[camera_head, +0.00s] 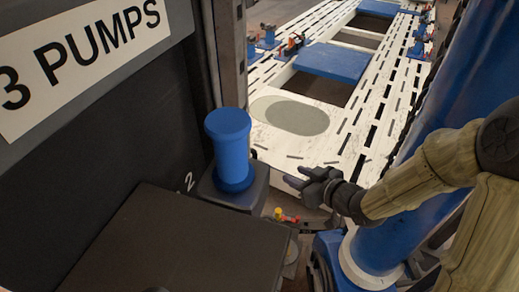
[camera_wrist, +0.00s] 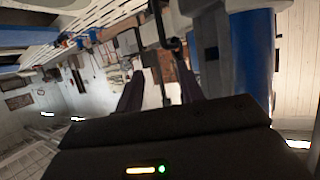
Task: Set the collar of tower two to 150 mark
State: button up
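My gripper (camera_head: 297,177) is in mid-air in the middle of the head view, between a blue spool-shaped cylinder and a large blue column. In the wrist view its two dark fingers (camera_wrist: 160,76) are apart with nothing between them. The large blue column (camera_head: 400,225) leans through the right of the head view, partly behind my arm, with a pale ring (camera_head: 352,262) near its lower end. A blue column (camera_wrist: 252,55) also shows in the wrist view. No 150 mark is readable, and I cannot tell which column is tower two or whether the ring is its collar.
The blue spool-shaped cylinder (camera_head: 229,150) stands on a dark base near a "2". A dark box (camera_head: 180,245) and a cabinet with a "3 PUMPS" sign (camera_head: 85,55) fill the left. Red and yellow fittings (camera_head: 286,216) lie below my gripper. A slotted white bench (camera_head: 345,125) extends behind.

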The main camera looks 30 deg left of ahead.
jog(key=shift+s+a+r, duration=0.1)
jog(key=shift+s, duration=0.05)
jog(key=p+x, duration=0.5)
jog(key=x, duration=1.2)
jog(key=shift+a, duration=0.15)
jog(key=shift+c, duration=0.2)
grip_shut()
